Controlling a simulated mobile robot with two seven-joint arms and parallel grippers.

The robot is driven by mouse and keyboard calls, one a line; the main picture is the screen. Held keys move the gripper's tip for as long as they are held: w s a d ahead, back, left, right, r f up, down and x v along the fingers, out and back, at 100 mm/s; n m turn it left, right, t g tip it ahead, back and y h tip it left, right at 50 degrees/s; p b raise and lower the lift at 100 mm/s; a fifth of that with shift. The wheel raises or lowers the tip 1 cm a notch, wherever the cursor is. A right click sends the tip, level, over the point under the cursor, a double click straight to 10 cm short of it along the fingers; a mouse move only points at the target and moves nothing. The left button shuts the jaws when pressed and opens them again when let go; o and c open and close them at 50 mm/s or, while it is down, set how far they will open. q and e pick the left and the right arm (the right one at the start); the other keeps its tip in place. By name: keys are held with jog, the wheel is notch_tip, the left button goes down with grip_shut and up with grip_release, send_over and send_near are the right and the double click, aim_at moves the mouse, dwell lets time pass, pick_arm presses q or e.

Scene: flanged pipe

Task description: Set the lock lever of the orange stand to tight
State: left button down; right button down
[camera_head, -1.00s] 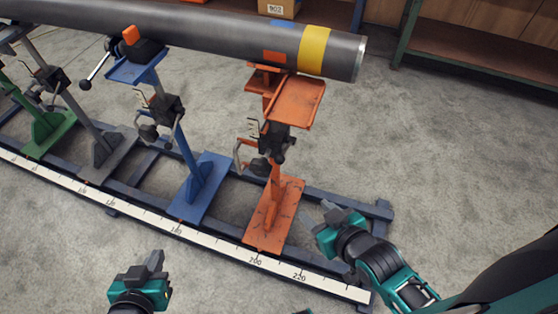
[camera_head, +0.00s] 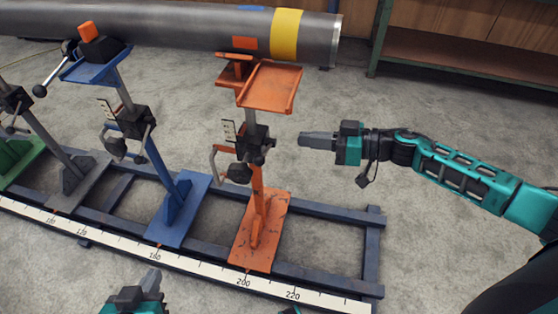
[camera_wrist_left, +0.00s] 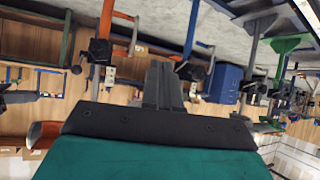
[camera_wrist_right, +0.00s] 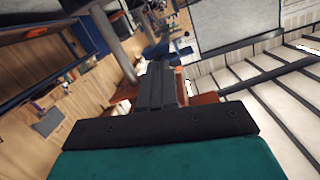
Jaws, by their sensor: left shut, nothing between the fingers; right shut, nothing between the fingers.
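The orange stand (camera_head: 258,215) stands at the right end of the row, with its base on the rail frame. Its dark clamp block (camera_head: 255,145) sits midway up the post, with a bent handle (camera_head: 214,165) and a dark knob (camera_head: 238,173) on its left side. I cannot tell which part is the lock lever or how it is set. My right gripper (camera_head: 303,140) is shut and empty, pointing left at the block's height, with a visible gap to it. My left gripper (camera_head: 154,277) is shut and empty at the bottom edge, in front of the scale.
A grey pipe (camera_head: 180,27) with a yellow band (camera_head: 286,33) runs above the stands. A blue stand (camera_head: 178,210) is left of the orange one. A white scale strip (camera_head: 190,268) edges the rail frame.

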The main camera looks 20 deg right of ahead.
jog(key=d+g, duration=0.1)
jog(key=d, duration=0.1)
jog(key=d+g, duration=0.1)
jog(key=d, duration=0.1)
jog(key=shift+s+f+b, duration=0.1)
jog(key=shift+f+b, duration=0.1)
jog(key=shift+b, duration=0.2)
jog(key=b, duration=0.2)
send_near(259, 155)
notch_tip(259, 155, up, 2)
jog(key=w+a, duration=0.3)
jog(key=a+f+b, duration=0.1)
jog(key=a+f, duration=0.1)
jog(key=f, duration=0.1)
jog(key=shift+f+b, duration=0.1)
jog(key=shift+b, duration=0.25)
jog(key=shift+s+f, duration=0.1)
jog(key=shift+s, duration=0.05)
